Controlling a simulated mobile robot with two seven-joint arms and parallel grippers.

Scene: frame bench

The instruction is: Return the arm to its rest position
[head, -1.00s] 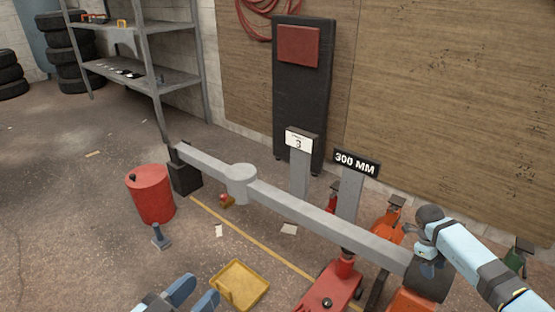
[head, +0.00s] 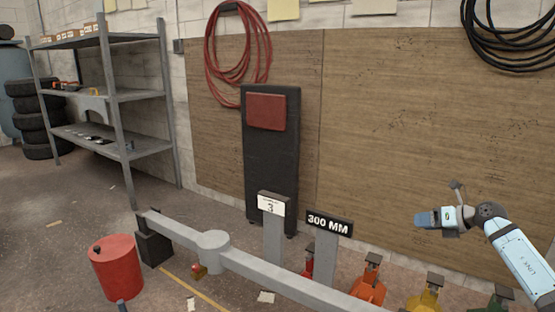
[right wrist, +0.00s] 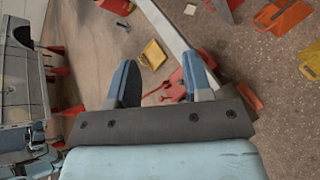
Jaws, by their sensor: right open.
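My right arm (head: 521,262) reaches in from the right edge of the head view. My right gripper (head: 428,220) is raised in front of the wooden wall panel, its fingers pointing left. In the right wrist view its two blue fingers (right wrist: 160,85) stand wide apart with nothing held between them. The floor and a grey beam (right wrist: 170,32) show beyond the fingers. My left gripper is not in the head view.
A long grey beam (head: 262,268) crosses the foreground, with a "300 MM" sign (head: 329,224) behind it. Coloured stands (head: 369,287) are below the right gripper. A red drum (head: 114,268) and shelving (head: 120,97) are left. A yellow tray (right wrist: 153,54) lies on the floor.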

